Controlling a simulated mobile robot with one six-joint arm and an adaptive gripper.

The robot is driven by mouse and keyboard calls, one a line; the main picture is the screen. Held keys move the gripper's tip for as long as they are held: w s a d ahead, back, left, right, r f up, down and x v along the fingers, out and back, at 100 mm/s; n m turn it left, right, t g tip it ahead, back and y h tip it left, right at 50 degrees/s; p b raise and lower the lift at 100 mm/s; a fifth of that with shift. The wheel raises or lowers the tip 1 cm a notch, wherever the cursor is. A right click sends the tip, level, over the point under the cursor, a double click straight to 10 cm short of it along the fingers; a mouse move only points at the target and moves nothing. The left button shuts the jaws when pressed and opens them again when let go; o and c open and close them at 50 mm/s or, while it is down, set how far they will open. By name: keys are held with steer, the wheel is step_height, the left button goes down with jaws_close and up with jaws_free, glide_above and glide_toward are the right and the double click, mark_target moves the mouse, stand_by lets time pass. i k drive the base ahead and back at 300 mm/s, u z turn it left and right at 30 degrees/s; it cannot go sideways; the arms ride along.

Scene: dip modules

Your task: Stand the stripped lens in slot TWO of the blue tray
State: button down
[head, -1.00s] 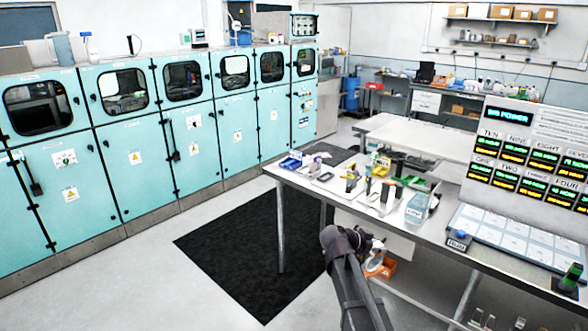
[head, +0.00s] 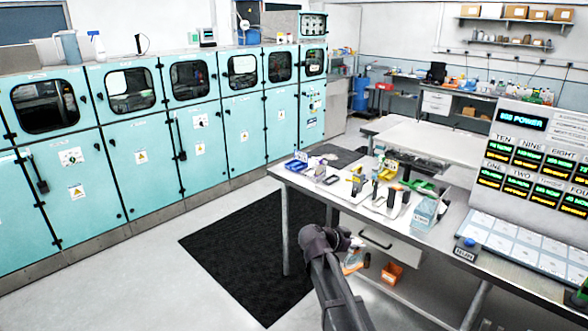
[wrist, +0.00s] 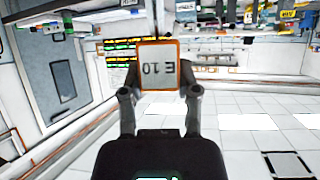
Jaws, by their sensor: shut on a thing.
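My gripper (wrist: 160,78) is shut on an orange-edged plate (wrist: 158,66) with a pale face marked E 10, upside down in the wrist view. I cannot tell whether this is the stripped lens. In the head view my gripper (head: 352,258) is small and partly hidden behind my dark arm, in front of the workbench and below its top. A small blue tray (head: 296,164) sits at the left end of the bench top. Its slots and their labels are too small to read.
The workbench (head: 340,192) holds several small items, a green tray (head: 420,186) and a clear container (head: 424,213). A panel with displays (head: 535,155) stands at right. An orange bin (head: 392,272) is under the bench. A black mat (head: 250,250) lies on open floor; teal cabinets (head: 150,165) line the left.

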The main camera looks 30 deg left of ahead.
mark_target(296, 161)
steer(key=u, duration=0.35)
steer(key=i, duration=0.45)
steer(key=u, duration=0.75)
steer(key=i, duration=0.55)
steer(key=u, duration=0.35)
steer(key=i, duration=1.6)
steer(key=z, duration=0.6)
steer(key=i, duration=0.65)
steer(key=z, duration=0.4)
